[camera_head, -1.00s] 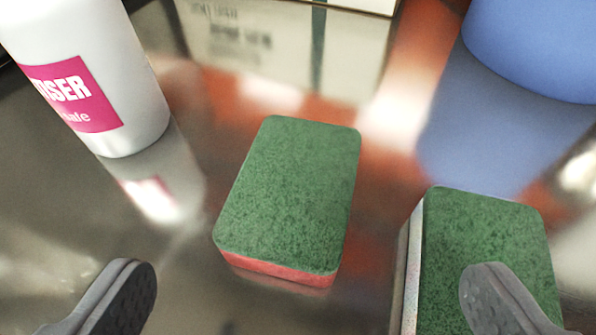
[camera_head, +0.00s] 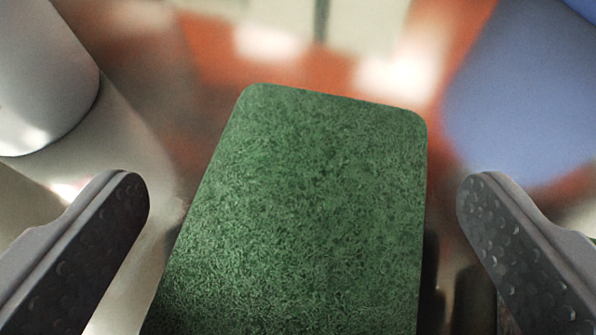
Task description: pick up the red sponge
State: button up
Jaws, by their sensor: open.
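The red sponge (camera_head: 300,215) lies on the shiny metal counter with its green scouring side up. Its red body is hidden beneath the green top in this view. It fills the middle of the picture and runs out of the bottom edge. My gripper (camera_head: 303,195) is open, with one finger to the left of the sponge and one to the right. There is a visible gap between each finger and the sponge, and nothing is held.
A white bottle (camera_head: 40,75) stands at the upper left, near the left finger. The reflective counter (camera_head: 150,130) is bare around the sponge's far end. A blue object (camera_head: 583,8) shows at the upper right corner, with its reflection below.

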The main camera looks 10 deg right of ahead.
jog(key=c, duration=1.1)
jog(key=shift+c, duration=0.3)
